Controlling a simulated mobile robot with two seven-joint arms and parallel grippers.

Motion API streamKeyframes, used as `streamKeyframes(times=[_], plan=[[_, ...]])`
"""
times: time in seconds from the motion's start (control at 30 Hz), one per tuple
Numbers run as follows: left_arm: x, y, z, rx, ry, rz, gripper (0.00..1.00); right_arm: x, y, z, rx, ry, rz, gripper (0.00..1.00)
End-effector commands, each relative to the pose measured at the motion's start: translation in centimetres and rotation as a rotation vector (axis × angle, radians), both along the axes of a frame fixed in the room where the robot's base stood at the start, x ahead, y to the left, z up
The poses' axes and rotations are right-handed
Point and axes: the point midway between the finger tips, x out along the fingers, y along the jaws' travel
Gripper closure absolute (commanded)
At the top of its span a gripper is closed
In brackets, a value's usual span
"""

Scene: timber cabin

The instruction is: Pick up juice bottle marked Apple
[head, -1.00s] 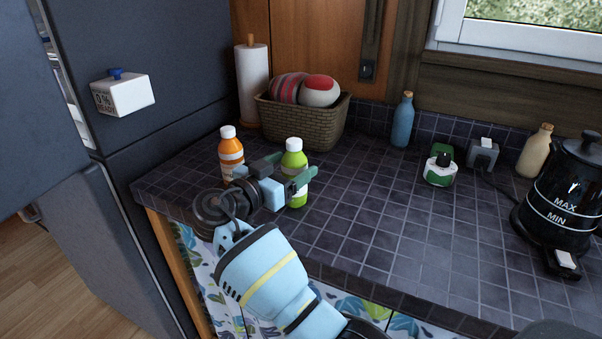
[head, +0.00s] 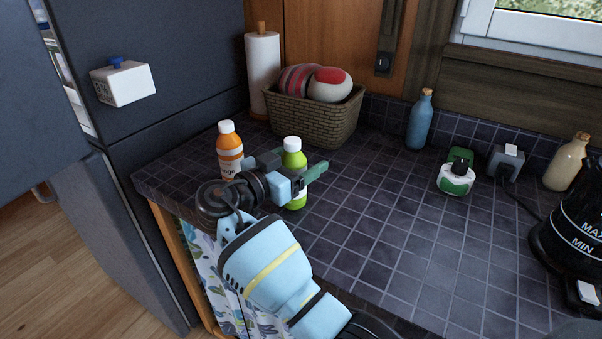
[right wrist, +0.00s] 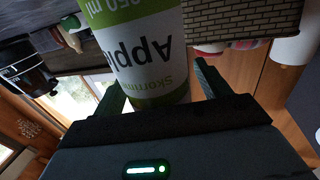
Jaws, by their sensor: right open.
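The green juice bottle (head: 294,158) with a white cap stands upright on the dark tiled counter. In the right wrist view its label (right wrist: 140,55) reads "Apple", upside down. My right gripper (head: 296,180) is at this bottle, open, with a finger on either side of it in the right wrist view. I cannot tell whether the fingers touch it. The arm hides part of the bottle's lower body in the head view. An orange juice bottle (head: 229,148) with a white cap stands just left of the gripper. My left gripper is out of view.
A wicker basket (head: 315,120) with round cushions and a paper towel roll (head: 263,75) stand behind. A blue bottle (head: 419,122), a green-white dispenser (head: 455,178), a cream bottle (head: 566,164) and a black kettle (head: 575,225) are to the right. The middle counter (head: 375,220) is clear.

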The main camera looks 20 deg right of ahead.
Motion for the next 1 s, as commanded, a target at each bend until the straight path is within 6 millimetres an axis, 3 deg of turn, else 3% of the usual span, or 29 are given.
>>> streamKeyframes(times=[0.3, 0.73, 1.0], plan=[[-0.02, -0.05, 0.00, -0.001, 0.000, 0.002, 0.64, -0.05, 0.15, -0.01, 0.000, 0.000, -0.001, 0.25], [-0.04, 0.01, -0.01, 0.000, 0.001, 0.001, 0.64, -0.04, 0.11, -0.01, 0.000, 0.000, -0.001, 0.81], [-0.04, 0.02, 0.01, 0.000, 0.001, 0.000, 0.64, -0.03, 0.09, 0.10, -0.001, -0.002, -0.001, 0.82]])
